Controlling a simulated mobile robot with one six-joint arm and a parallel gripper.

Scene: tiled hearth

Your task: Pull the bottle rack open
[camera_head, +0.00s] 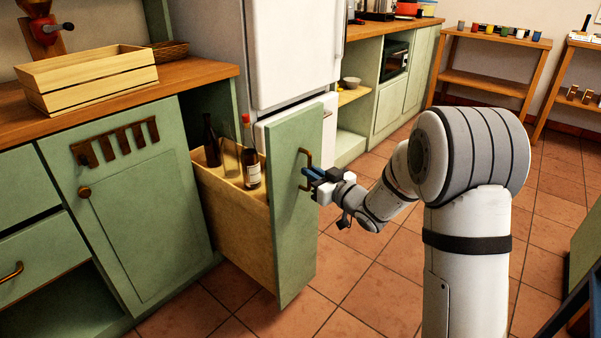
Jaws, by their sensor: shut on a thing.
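The bottle rack (232,207) is a wooden pull-out drawer with a tall green front panel (290,228). It stands out from the cabinet row, well open, with several bottles upright inside, among them a dark bottle (252,172) with a pale label and red top. A brass handle (306,170) is on the outer face of the front panel. My gripper (312,180) is at this handle, its jaws shut on it. The exact contact of the fingertips is small and partly hidden.
A green cabinet (128,205) with a brass knob is left of the rack. A wooden crate (90,80) sits on the counter (190,75). A white fridge (292,50) stands behind the rack. The tiled floor (345,270) is clear around the rack front.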

